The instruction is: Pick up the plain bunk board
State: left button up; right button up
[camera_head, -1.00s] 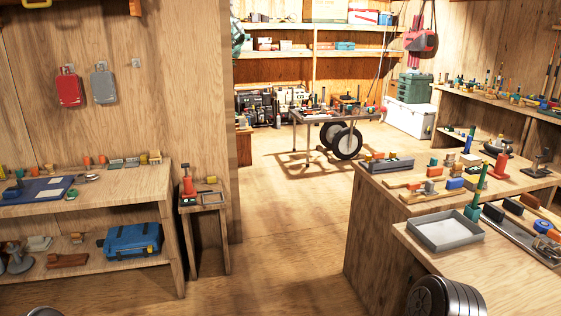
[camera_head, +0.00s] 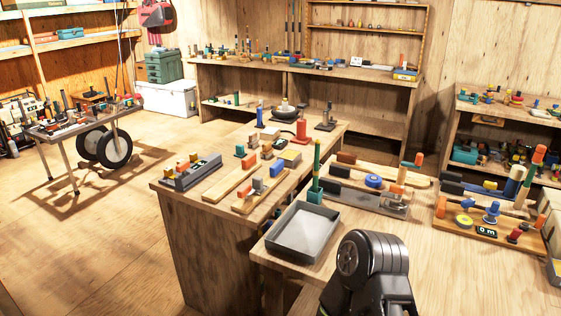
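Two long pale wooden boards lie side by side on the middle workbench. The left board (camera_head: 224,185) looks bare along most of its length. The right board (camera_head: 243,205) carries small grey and orange blocks. Either could be the plain bunk board; at this size I cannot tell for sure. Neither of my grippers shows. Only a black, rounded part of my own arm (camera_head: 372,270) stands at the bottom, right of centre, well in front of the boards.
A grey tray (camera_head: 279,248) sits at the near bench's left corner. A green upright tool (camera_head: 316,170) stands behind it. A grey rack with coloured blocks (camera_head: 190,173) lies left of the boards. A wheeled table (camera_head: 80,122) stands far left; the floor between is clear.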

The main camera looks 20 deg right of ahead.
aim_at(250, 163)
jog(key=i+j+z, duration=0.2)
jog(key=z, duration=0.15)
jog(key=i+j+z, duration=0.2)
jog(key=j+z, duration=0.15)
jog(key=i+j+z, duration=0.15)
jog(key=j+z, duration=0.2)
jog(key=i+j+z, duration=0.1)
jog(key=j+z, duration=0.95)
jog(key=j, duration=0.15)
jog(key=j+z, duration=0.15)
jog(key=j, duration=0.35)
